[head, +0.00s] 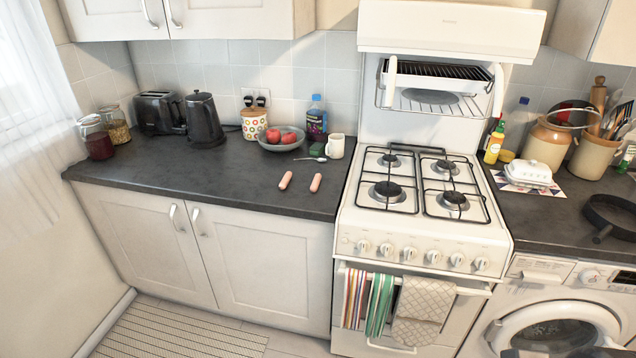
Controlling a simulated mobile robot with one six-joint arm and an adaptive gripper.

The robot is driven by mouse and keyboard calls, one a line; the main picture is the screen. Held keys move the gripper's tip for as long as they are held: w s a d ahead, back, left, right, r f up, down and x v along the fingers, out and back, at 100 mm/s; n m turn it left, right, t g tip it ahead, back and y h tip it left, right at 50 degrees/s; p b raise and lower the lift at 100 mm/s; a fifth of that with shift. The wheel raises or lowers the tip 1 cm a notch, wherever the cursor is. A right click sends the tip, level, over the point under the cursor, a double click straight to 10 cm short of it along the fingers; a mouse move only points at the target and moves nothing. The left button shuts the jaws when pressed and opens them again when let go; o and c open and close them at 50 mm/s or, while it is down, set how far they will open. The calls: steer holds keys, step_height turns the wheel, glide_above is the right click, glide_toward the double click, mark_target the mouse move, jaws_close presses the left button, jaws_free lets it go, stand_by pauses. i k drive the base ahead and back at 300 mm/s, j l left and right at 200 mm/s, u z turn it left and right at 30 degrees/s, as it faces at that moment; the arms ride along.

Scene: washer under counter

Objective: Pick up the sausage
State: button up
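Two pink sausages lie on the dark countertop (225,185), left of the stove. The left sausage (285,180) and the right sausage (316,183) lie apart, both slightly tilted, near the counter's front half. Nothing covers them. My gripper is not in the head view, so I cannot see where it is relative to them.
Behind the sausages are a spoon (310,159), a white mug (336,146) and a bowl of red fruit (282,145). A black kettle (204,120) stands at the back left. The white stove (425,225) is to the right. The counter's front left is clear.

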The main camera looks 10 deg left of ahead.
mark_target(317, 178)
steer(key=i+j, duration=1.85)
